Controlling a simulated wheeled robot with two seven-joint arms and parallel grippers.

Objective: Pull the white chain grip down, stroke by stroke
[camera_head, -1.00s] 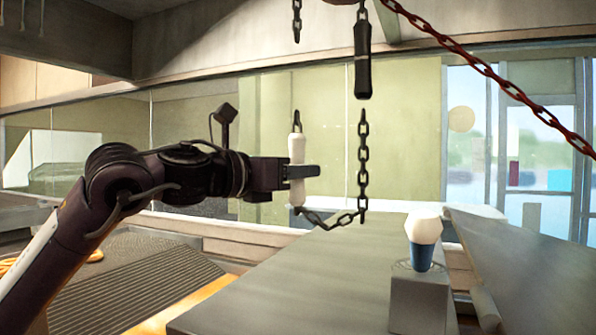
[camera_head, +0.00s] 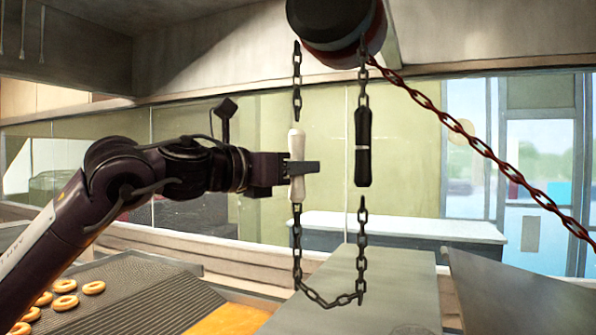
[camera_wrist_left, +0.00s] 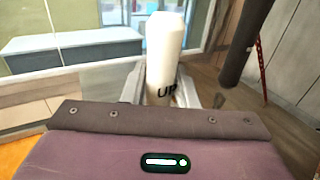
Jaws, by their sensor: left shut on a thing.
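The white chain grip (camera_head: 297,147) hangs upright on a dark chain (camera_head: 297,75) below a dark drum (camera_head: 335,25) in the head view. My left gripper (camera_head: 303,168) is shut around its lower half. In the left wrist view the white grip (camera_wrist_left: 165,45) stands between the fingers, with letters reading "UP" partly showing. A black grip (camera_head: 362,145) hangs to its right at nearly the same height, and also shows in the left wrist view (camera_wrist_left: 239,45). A slack loop of chain (camera_head: 320,302) joins below both grips. My right gripper is out of view.
A red chain (camera_head: 480,148) slants from the drum down to the right. A grey bench (camera_head: 390,275) lies below the loop. A pale-topped counter (camera_head: 430,228) stands behind.

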